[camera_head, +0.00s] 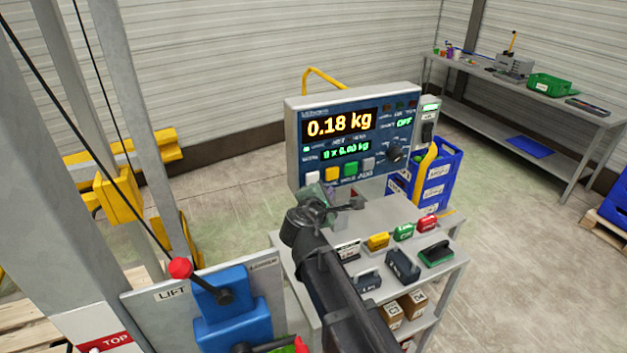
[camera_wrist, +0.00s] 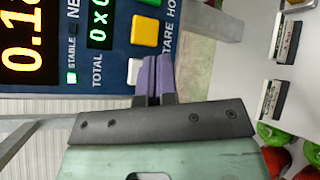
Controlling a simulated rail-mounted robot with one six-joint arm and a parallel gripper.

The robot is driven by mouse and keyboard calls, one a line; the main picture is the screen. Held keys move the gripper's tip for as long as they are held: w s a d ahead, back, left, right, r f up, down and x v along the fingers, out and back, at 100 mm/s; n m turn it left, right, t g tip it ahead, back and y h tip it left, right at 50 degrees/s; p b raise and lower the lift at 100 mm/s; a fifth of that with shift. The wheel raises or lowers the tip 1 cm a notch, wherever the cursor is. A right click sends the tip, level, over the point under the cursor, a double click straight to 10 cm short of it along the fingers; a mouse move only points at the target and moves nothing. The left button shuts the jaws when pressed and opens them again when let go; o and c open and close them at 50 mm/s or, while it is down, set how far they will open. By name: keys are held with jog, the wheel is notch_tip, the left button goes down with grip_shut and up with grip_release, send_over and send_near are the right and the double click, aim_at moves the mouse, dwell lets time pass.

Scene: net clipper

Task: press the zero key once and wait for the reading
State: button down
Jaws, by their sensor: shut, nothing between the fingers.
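The weighing indicator (camera_head: 293,130) is a blue panel in a pale housing; its main display (camera_head: 341,122) reads 0.18 kg in amber. A smaller green line below seems to read 0 x 0.00 kg. A white key (camera_head: 312,176), the leftmost in the row, is likely the zero key; its label is not readable. In the wrist view this white key (camera_wrist: 134,71) is partly hidden by the fingers. My gripper (camera_wrist: 153,62) is shut and empty, its purple fingertips in front of the panel beside that key. I cannot tell whether they touch it. The STABLE light (camera_wrist: 71,77) is green.
Yellow (camera_head: 331,173), green (camera_head: 351,169) and grey keys sit right of the white one. Below, a grey cart (camera_head: 446,262) bears small coloured blocks and dark weights. A blue lift control (camera_head: 222,300) stands at the front left. Blue crates (camera_head: 440,170) stand behind.

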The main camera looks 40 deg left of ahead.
aim_at(324, 176)
jog(key=shift+w+a, duration=0.4)
jog(key=shift+a, duration=0.35)
jog(key=shift+w+a, duration=0.35)
jog(key=shift+a, duration=0.35)
dwell(0.8)
jog(key=shift+w+a, duration=0.2)
jog(key=shift+a, duration=0.15)
jog(key=shift+w+a, duration=0.15)
jog(key=shift+a, duration=0.2)
dwell(0.5)
dwell(0.4)
jog(key=shift+s+d, duration=0.35)
jog(key=shift+d, duration=0.4)
jog(key=d, duration=0.1)
jog(key=s+d, duration=0.1)
jog(key=d, duration=0.1)
jog(key=s+d, duration=0.1)
jog(key=shift+s+d, duration=0.15)
jog(key=shift+d, duration=0.05)
